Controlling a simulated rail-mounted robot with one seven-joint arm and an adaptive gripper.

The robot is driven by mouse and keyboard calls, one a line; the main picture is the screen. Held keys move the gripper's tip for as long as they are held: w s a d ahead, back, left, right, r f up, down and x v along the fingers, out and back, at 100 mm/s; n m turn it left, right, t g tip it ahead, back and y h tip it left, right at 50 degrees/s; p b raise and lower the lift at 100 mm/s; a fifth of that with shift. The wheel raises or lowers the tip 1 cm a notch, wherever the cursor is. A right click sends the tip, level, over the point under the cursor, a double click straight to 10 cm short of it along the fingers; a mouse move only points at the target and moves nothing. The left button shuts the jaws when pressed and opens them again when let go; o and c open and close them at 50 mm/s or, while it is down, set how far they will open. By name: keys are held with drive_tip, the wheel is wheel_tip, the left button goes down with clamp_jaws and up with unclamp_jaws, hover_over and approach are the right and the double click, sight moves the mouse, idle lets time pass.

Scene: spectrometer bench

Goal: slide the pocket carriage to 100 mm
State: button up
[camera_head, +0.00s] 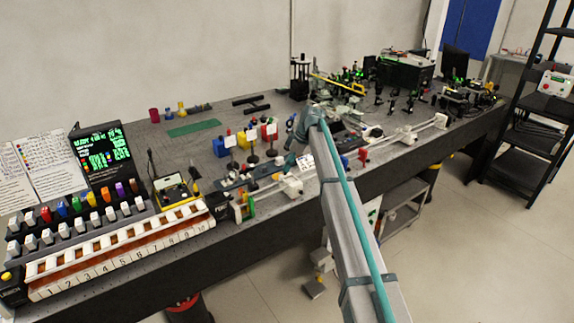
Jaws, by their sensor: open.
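A long pale rail (265,190) runs along the front edge of the bench. A small white block (292,185) sits on it just left of my arm, and another white block (406,135) sits on it to the right. I cannot tell which one is the pocket carriage, and the scale is too small to read. My arm crosses in front of the rail and hides part of it. My gripper (293,131) is above the bench behind the rail, open, apart from both blocks. Its fingertips are too small to make out clearly.
A numbered rack (125,252) and rows of coloured-capped vials (92,200) fill the left end. Blue, red and yellow blocks (246,138) stand behind the rail. Crowded optics (360,85) fill the back right. A green mat (194,128) lies on a fairly clear stretch of bench.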

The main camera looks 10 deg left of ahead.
drive_tip(key=shift+x, duration=0.95)
clamp_jaws()
